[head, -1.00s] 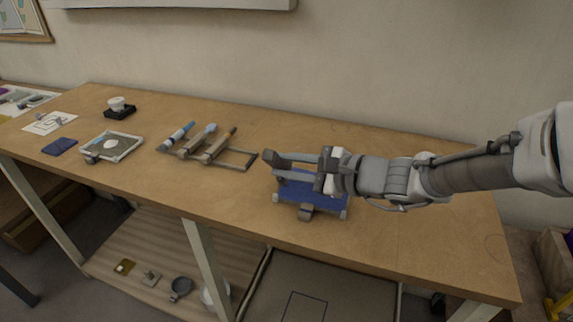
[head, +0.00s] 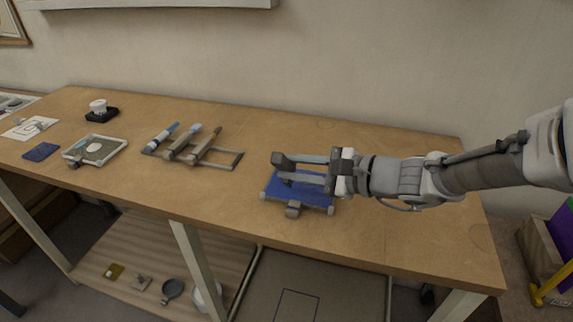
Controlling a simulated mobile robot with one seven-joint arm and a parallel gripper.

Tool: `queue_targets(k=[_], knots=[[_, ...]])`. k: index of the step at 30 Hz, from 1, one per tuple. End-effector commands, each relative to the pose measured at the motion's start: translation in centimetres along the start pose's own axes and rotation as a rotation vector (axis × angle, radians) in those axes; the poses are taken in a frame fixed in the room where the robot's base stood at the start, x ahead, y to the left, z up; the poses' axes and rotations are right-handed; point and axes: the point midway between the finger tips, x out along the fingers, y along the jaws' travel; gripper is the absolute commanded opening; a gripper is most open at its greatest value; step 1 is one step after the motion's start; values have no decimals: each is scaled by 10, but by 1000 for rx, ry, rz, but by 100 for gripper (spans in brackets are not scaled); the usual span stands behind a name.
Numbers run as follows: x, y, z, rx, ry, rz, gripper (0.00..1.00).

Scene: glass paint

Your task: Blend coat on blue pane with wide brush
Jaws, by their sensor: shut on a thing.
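The blue pane (head: 306,199) lies flat in a grey holder with pale corner pieces and a clamp block (head: 293,209) at its front edge, near the front of the bench. My gripper (head: 283,169) reaches in from the right, its fingers over the pane's back part. It is shut on the wide brush, which is mostly hidden by the fingers, so I cannot tell whether bristles touch the glass. The fingers hide part of the pane, and its coat cannot be made out.
A wooden rack (head: 226,166) with several brushes stands left of the pane. Farther left are a framed pale pane (head: 112,153), a blue cloth (head: 41,152) and a white pot on a black base (head: 99,109). The bench (head: 400,245) is clear in front and right.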

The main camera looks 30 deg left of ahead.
Motion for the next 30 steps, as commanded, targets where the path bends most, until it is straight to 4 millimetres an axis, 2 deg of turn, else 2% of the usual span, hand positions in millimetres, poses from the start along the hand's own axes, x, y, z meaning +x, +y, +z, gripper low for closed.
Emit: queue_targets(k=[7,16,25,30], knots=[[-19,0,-8,2,2,0,0],[-29,-1,-12,1,1,0,0],[-50,-1,-20,1,2,-1,0],[-55,0,-22,0,0,1,0]])
